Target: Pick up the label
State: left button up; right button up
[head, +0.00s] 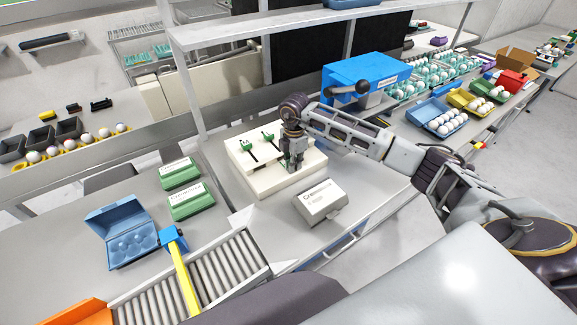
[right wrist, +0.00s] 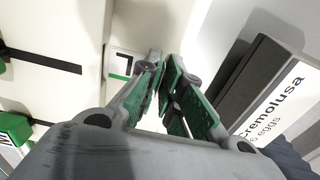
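The label (right wrist: 123,65) shows in the right wrist view as a small white piece with a black mark and a green edge. It lies in the cream block (right wrist: 75,35), just left of the fingertips. My right gripper (right wrist: 163,62) points down at the block, with a narrow gap between its green-padded fingers and nothing visible between them. In the head view, my right gripper (head: 292,168) is over the right part of the cream block (head: 262,187) and hides the label. My left gripper is in neither view.
A white egg carton marked Cremolusa (head: 320,203) sits just in front of the block; it also shows in the right wrist view (right wrist: 270,100). Green cartons (head: 187,201), an open blue carton (head: 122,232) and a roller conveyor (head: 215,270) are to the left. A blue machine (head: 365,72) stands behind.

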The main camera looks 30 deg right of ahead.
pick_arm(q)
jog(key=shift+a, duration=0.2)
pick_arm(e)
grip_shut()
jog(key=shift+r, duration=0.1)
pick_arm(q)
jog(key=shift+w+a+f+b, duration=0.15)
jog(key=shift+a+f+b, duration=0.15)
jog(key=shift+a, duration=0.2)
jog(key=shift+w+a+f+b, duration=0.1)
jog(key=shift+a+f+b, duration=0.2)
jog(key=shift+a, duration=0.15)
pick_arm(e)
notch_tip(320, 180, up, 10)
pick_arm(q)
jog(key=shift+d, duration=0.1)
